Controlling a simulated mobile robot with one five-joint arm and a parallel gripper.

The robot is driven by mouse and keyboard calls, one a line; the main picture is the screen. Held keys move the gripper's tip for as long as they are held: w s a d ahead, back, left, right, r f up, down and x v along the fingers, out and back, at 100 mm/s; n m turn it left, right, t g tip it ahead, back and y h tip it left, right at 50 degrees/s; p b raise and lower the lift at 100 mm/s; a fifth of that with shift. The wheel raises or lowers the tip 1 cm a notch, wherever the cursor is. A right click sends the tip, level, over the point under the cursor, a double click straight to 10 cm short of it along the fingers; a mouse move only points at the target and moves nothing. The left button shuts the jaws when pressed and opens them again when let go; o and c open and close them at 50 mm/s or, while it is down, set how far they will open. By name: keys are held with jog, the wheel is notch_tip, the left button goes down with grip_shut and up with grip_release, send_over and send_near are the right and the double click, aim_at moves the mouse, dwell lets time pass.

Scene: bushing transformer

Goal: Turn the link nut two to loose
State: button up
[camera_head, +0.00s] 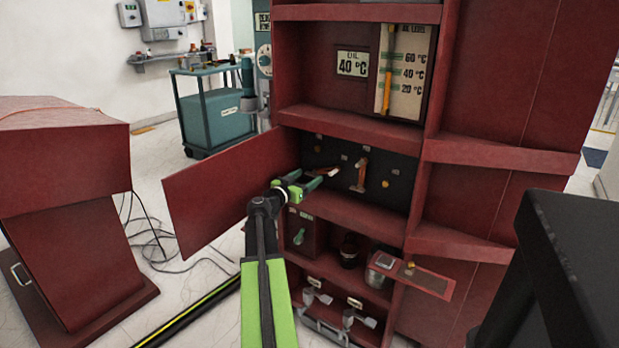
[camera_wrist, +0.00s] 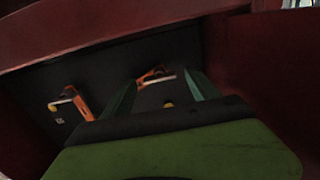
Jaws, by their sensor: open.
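A black panel (camera_head: 400,197) sits in an open bay of the red transformer cabinet. It carries two copper-coloured links, a left link (camera_head: 325,172) and a right link (camera_head: 361,174), with small brass nuts; a brass nut (camera_head: 385,184) shows at the right. Which one is link nut two I cannot tell. My gripper (camera_head: 322,178) is open in front of the panel's left part. In the wrist view, a link (camera_wrist: 154,77) and a brass nut (camera_wrist: 168,104) show between the open fingers, with no contact visible. Another link (camera_wrist: 78,103) lies to the left of the fingers.
An open red door (camera_head: 225,185) stands left of the bay. A red shelf edge (camera_head: 350,217) runs below the panel, and lower shelves hold a grey can (camera_head: 380,270) and valves. An oil gauge (camera_head: 405,72) is above. A red console (camera_head: 70,200) stands at the left.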

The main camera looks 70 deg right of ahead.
jog(key=shift+s+d, duration=0.15)
jog(key=shift+d, duration=0.5)
jog(key=c, duration=1.4)
jog(key=shift+o, duration=0.2)
